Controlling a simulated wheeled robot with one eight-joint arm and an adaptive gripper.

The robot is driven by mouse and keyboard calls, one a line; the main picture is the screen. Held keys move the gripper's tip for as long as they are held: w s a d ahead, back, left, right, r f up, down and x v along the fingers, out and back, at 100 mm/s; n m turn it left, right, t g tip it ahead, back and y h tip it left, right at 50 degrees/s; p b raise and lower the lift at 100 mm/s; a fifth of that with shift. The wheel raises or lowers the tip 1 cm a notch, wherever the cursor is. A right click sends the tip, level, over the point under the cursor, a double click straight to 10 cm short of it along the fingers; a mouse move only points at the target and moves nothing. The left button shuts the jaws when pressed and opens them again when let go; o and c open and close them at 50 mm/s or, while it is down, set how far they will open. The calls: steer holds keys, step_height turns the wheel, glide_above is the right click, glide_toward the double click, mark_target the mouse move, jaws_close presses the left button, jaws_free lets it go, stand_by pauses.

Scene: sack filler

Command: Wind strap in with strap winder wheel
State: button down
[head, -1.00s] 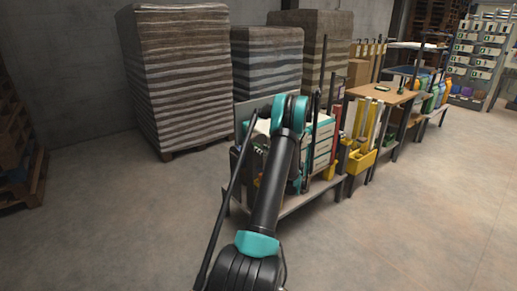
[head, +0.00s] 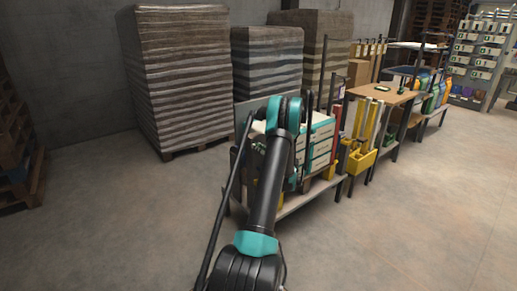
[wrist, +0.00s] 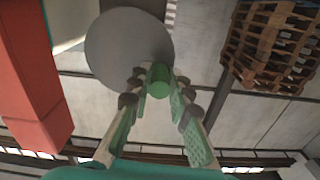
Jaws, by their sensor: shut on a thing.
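The strap winder wheel (wrist: 122,42) is a flat grey disc in the upper middle of the wrist view. A green cylindrical knob (wrist: 160,82) stands out from its lower right part. My gripper (wrist: 159,92) is shut on this knob, with one green finger on each side. In the head view my own arm hides the gripper and the knob, and I cannot make out the wheel surely there. I see no strap clearly in either view.
A low stand (head: 290,207) with stacked white and teal boxes (head: 320,145) is behind my arm. Yellow bins (head: 361,161) and a wooden-topped table (head: 383,94) stand to the right. Tall sack stacks (head: 180,80) are behind. The floor at right is open. A red block (wrist: 35,90) is left in the wrist view.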

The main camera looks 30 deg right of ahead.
mark_target(260, 137)
steer(key=shift+r, duration=0.1)
steer(key=m, duration=0.1)
steer(key=r+m, duration=0.1)
steer(key=m, duration=0.1)
steer(key=d+m, duration=0.1)
steer(key=m, duration=0.1)
steer(key=shift+r, duration=0.2)
steer(key=m, duration=0.1)
steer(key=d+m, duration=0.1)
steer(key=m, duration=0.1)
steer(key=r+m, duration=0.1)
steer(key=m, duration=0.1)
steer(key=shift+d+r, duration=0.1)
steer(key=shift+d, duration=0.15)
steer(key=m, duration=0.1)
steer(key=d+m, duration=0.1)
steer(key=m, duration=0.3)
steer(key=shift+w+d+r, duration=0.1)
steer(key=shift+d+r, duration=0.05)
steer(key=shift+d, duration=0.15)
steer(key=m, duration=0.1)
steer(key=d+m, duration=0.1)
steer(key=m, duration=0.2)
steer(key=shift+w+d+m, duration=0.1)
steer(key=shift+d+m, duration=0.2)
steer(key=shift+f, duration=0.2)
steer(key=c, duration=1.4)
jaws_free()
